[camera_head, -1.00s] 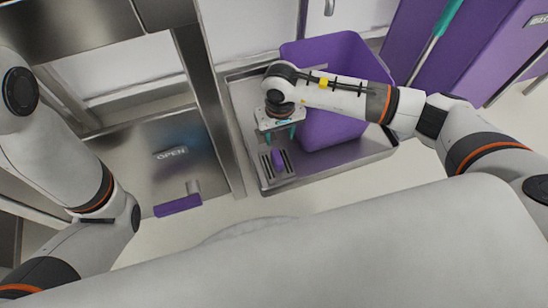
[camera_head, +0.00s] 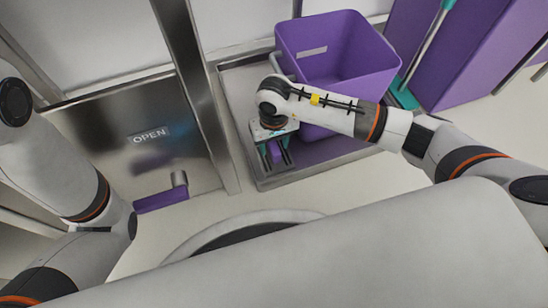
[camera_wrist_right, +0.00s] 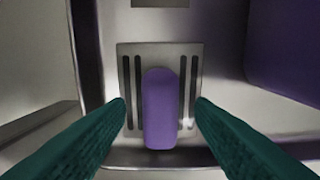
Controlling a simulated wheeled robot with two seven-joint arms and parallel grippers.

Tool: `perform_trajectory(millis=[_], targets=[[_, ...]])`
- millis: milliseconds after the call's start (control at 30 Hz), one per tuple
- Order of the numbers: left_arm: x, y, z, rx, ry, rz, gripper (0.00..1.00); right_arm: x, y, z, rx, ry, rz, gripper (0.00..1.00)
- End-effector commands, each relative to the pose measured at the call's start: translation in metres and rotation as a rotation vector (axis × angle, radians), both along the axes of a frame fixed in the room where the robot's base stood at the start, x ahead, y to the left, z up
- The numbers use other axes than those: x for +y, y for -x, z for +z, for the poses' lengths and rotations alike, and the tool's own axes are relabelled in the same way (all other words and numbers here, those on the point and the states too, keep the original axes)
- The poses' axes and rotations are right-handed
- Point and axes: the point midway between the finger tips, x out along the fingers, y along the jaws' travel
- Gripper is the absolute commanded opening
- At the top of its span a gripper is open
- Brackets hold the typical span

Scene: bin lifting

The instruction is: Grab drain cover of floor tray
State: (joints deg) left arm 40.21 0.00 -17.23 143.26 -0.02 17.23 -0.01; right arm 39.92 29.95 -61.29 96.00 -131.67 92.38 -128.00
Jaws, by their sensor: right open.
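The drain cover (camera_wrist_right: 160,85) is a metal plate with dark slots and a raised purple handle (camera_wrist_right: 161,110), at the near left corner of the metal floor tray (camera_head: 262,88). In the head view the purple handle (camera_head: 275,151) shows just below my right gripper (camera_head: 272,142). The right gripper's teal fingers are open, one on each side of the handle, apart from it in the wrist view (camera_wrist_right: 160,112). My left arm shows at the left of the head view; its gripper is not in view.
A purple bin (camera_head: 350,60) stands in the floor tray right behind the right gripper. A steel panel marked OPEN with a purple pedal (camera_head: 160,200) is to the left. A metal post (camera_head: 200,90) stands between them. Purple cabinets (camera_head: 470,50) are at the right.

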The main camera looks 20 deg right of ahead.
Motion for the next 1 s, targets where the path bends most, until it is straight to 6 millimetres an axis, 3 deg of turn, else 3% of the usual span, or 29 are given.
perform_trajectory(millis=[33, 100, 367, 667, 1000], targets=[[-0.0001, 0.0, -0.0117, 0.0, 0.0, 0.0, 0.0, 0.0002, 0.0005, -0.0133, 0.002, -0.001, 0.0, 0.49], [-0.0001, -0.0001, -0.0149, 0.001, 0.0, 0.0, 0.0, 0.0001, 0.0005, -0.0173, 0.002, -0.001, 0.0, 0.49], [-0.0001, -0.0005, -0.013, 0.002, 0.0, 0.0, 0.0, -0.0003, 0.0, -0.0155, 0.001, 0.0, -0.001, 0.49], [0.0, -0.0006, -0.0131, 0.002, 0.0, 0.0, 0.0, -0.0004, 0.0, -0.0155, 0.001, 0.0, -0.001, 0.0], [0.0001, -0.0007, -0.0095, 0.002, 0.0, 0.0, 0.0, -0.0003, -0.0006, -0.0107, -0.001, 0.0, -0.001, 0.0]])
